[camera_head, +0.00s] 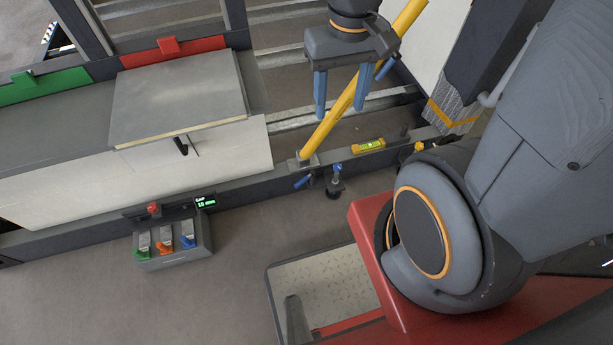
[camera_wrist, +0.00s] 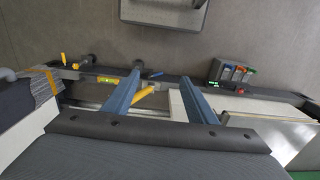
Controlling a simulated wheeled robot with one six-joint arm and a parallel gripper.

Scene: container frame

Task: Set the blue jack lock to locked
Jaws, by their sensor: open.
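The blue jack lock (camera_head: 303,181) is a small blue lever on the dark lower beam, beside the foot of the yellow pole. It sits left of a jack (camera_head: 335,186) with a dark round foot. In the wrist view the blue lever (camera_wrist: 156,74) lies tilted on the beam, between my fingertips in the picture. I cannot tell its lock setting. My gripper (camera_head: 341,110) has two blue fingers pointing down, apart and empty. It is above the frame, clear of the lever. The fingers also show in the wrist view (camera_wrist: 160,80).
A yellow pole (camera_head: 345,105) slants up behind my gripper. A yellow spirit level (camera_head: 368,145) lies on the beam. A yellow lever (camera_head: 419,147) is further right. A box with green, orange and blue switches (camera_head: 172,246) stands left. The floor in front is mostly clear.

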